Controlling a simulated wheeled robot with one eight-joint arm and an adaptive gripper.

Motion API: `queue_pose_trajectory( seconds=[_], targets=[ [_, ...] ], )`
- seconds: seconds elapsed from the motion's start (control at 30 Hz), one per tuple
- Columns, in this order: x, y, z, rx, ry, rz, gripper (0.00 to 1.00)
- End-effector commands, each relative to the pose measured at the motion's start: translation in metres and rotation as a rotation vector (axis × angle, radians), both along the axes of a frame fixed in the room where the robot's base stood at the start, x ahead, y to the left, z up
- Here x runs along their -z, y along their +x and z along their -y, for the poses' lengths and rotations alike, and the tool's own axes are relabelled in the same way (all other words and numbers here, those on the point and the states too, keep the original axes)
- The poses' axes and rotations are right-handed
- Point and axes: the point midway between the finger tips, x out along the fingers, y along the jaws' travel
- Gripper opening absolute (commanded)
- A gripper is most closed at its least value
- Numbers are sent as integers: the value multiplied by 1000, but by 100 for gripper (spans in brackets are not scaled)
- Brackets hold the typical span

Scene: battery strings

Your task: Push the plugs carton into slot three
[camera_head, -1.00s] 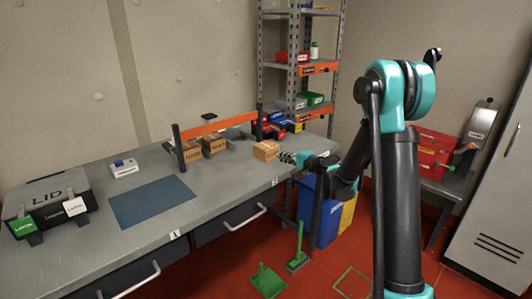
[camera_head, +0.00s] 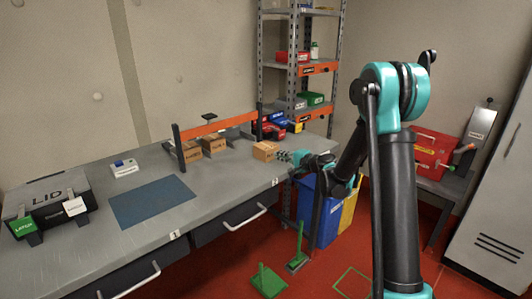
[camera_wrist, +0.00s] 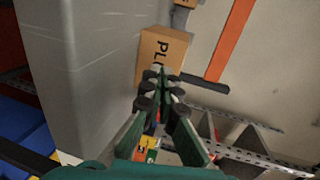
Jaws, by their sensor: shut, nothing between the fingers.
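The plugs carton (camera_head: 265,151) is a small brown box on the bench near its right end, in front of the orange-barred rack (camera_head: 220,124). In the wrist view the carton (camera_wrist: 163,52) shows part of a dark "PLU" label. My gripper (camera_head: 284,156) is shut and empty, low over the bench edge, just right of the carton. In the wrist view the fingertips (camera_wrist: 160,78) are at the carton's near face; I cannot tell whether they touch. Two other cartons (camera_head: 190,151) (camera_head: 214,145) stand under the bar at left and middle. The right part under the bar looks clear.
Black rack posts (camera_head: 178,148) (camera_head: 259,122) flank the bar. Coloured bins (camera_head: 275,131) sit behind the right post. A blue mat (camera_head: 152,201), a white device (camera_head: 124,167) and a lidded black case (camera_head: 48,207) are at left. Blue and yellow bins stand below the bench.

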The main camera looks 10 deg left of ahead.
Motion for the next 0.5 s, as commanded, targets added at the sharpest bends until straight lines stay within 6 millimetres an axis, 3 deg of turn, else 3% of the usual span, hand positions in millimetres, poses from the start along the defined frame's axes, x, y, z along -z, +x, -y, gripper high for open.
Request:
queue_pose_trajectory(
  seconds=[0.5],
  targets=[
    [0,11,-16,-1,0,1,0]
  ],
)
